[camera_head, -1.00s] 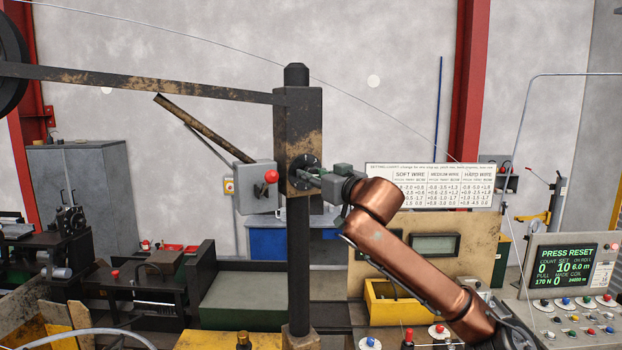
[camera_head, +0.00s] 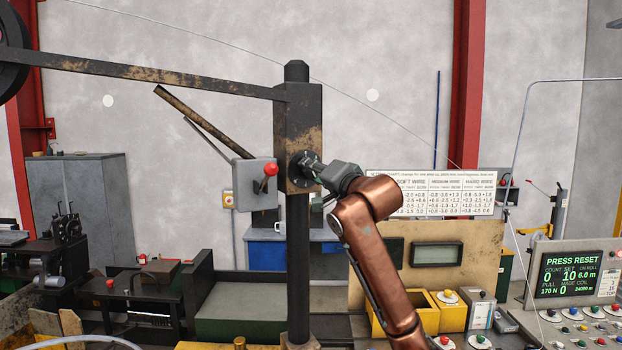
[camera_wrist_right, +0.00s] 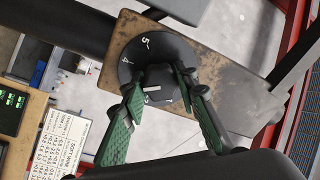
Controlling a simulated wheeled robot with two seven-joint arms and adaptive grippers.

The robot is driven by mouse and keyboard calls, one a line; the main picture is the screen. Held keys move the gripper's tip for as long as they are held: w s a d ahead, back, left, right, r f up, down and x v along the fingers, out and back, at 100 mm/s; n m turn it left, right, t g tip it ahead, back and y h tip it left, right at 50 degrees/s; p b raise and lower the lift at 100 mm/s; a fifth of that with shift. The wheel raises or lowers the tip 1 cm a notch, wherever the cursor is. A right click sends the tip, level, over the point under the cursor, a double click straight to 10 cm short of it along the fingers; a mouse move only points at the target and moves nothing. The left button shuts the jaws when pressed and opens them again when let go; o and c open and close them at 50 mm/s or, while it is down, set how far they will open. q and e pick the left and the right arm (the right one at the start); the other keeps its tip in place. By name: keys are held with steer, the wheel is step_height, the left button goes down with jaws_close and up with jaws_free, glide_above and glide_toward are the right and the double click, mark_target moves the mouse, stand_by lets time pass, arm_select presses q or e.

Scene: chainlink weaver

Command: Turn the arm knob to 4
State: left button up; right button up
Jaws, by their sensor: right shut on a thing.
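The arm knob (camera_wrist_right: 158,90) is a dark knob with a pale pointer mark on a round black dial (camera_wrist_right: 130,48). White numerals 5 and 4 show on the dial; other marks are hidden or hard to read. The dial (camera_head: 299,166) sits on the front of the dark, worn post (camera_head: 305,125). My right gripper (camera_wrist_right: 161,82) has its green fingers on both sides of the knob and is shut on it. In the head view the right gripper (camera_head: 316,168) reaches the dial from the right and covers most of the knob. My left gripper is not in view.
A grey box with a red button (camera_head: 271,170) is just left of the post. A long bar (camera_head: 150,78) runs left from the post. The settings card (camera_head: 440,195) stands behind my right arm. A console screen (camera_head: 570,273) reads PRESS RESET.

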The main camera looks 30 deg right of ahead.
steer(key=m+b, duration=0.1)
steer(key=m, duration=0.2)
steer(key=shift+a+f+m, duration=0.1)
steer(key=shift+m, duration=0.3)
steer(key=shift+m+h+b, duration=0.4)
steer(key=shift+m+b, duration=0.05)
steer(key=shift+m, duration=0.85)
steer(key=o, duration=1.2)
steer(key=shift+c, duration=0.2)
steer(key=s, duration=1.2)
steer(key=shift+a+f, duration=0.35)
steer(key=shift+f, duration=0.1)
